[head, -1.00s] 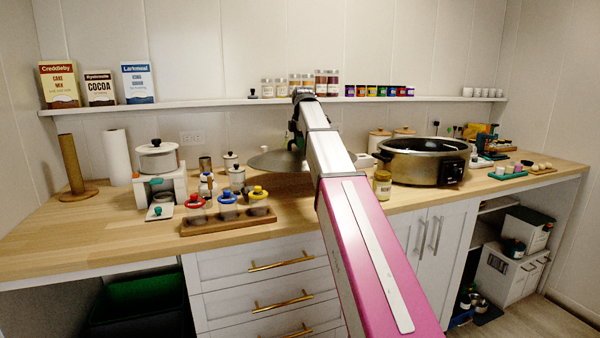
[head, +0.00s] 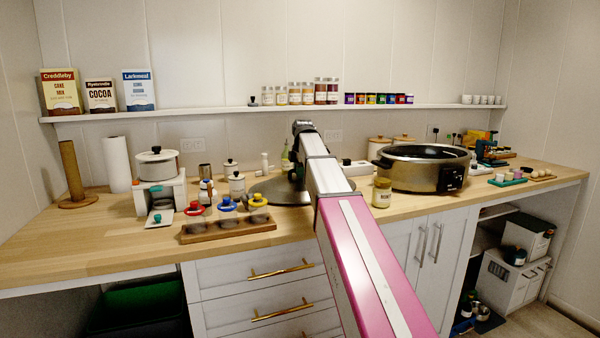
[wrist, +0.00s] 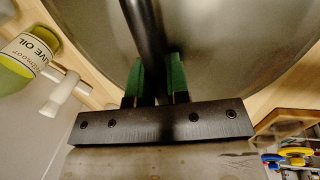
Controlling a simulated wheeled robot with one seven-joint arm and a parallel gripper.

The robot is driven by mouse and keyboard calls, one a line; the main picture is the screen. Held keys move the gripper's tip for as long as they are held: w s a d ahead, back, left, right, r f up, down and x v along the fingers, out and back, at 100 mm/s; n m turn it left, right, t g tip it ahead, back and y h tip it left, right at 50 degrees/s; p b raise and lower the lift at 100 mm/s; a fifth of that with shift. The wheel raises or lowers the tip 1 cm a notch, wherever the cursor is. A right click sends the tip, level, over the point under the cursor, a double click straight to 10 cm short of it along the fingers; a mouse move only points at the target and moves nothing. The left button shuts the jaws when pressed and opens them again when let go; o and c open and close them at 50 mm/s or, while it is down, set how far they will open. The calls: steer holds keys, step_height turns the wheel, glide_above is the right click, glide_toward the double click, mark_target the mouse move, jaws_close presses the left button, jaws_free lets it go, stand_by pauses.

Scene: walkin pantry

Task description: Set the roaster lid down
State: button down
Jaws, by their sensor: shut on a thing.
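The roaster lid (head: 274,193) is a wide grey disc left of the roaster, low over or on the wooden counter; I cannot tell whether it touches. In the wrist view the lid (wrist: 240,50) fills the upper part, and its dark handle (wrist: 146,40) stands between my green-padded fingers. My gripper (wrist: 156,82) is shut on this handle; in the head view my gripper (head: 296,165) is mostly hidden behind my arm. The roaster (head: 421,168), a dark oval pan with a black control box, stands open to the right.
A wooden rack (head: 228,229) with colored-lid jars stands just left of the lid. A labeled jar (head: 381,193) stands between lid and roaster. An olive oil bottle (wrist: 28,60) and a white handled item (wrist: 66,88) are close by. The left counter front (head: 90,240) is clear.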

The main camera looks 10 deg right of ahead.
mark_target(302, 179)
steer(key=c, duration=1.1)
jaws_free()
steer(key=shift+f, duration=0.1)
step_height(302, 179, up, 12)
steer(key=s, duration=0.2)
steer(key=shift+s+d, duration=0.15)
steer(key=shift+d, duration=0.1)
